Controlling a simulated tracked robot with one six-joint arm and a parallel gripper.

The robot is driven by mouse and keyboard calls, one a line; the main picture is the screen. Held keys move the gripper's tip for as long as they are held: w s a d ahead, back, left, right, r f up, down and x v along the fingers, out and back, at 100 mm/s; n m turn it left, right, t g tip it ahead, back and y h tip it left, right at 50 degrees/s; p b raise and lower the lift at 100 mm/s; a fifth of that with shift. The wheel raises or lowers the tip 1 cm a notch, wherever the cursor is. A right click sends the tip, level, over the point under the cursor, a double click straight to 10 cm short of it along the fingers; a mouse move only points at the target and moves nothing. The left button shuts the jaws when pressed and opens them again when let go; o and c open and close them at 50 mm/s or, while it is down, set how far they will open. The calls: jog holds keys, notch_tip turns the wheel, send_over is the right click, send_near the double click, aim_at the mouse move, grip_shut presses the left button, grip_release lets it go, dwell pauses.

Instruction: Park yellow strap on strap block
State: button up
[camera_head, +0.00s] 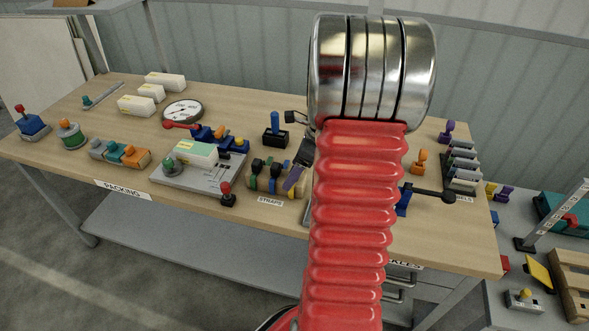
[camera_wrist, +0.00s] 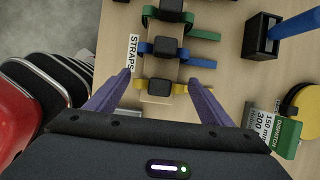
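The yellow strap (camera_wrist: 179,88), with a dark buckle, lies across one end of the wooden strap block (camera_wrist: 156,99) in the wrist view. My gripper (camera_wrist: 160,78) is open, its two purple fingers on either side of this strap. Gaps show between the fingers and the strap. A blue strap (camera_wrist: 202,62) and a green strap (camera_wrist: 205,35) lie across the same block. In the head view the strap block (camera_head: 247,178) stands behind the STRAPS label, with my gripper (camera_head: 292,180) at its right end. The yellow strap is mostly hidden there.
A dark holder (camera_wrist: 257,42) with a blue handle and a green-and-white box (camera_wrist: 286,138) stand right of the block in the wrist view. A grey fixture board (camera_head: 200,178) is left of the block in the head view. My red arm hides the bench's middle right.

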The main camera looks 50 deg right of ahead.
jog(key=shift+o, duration=1.2)
jog(key=v, duration=1.3)
jog(key=shift+r, duration=0.35)
jog(key=shift+s, duration=0.15)
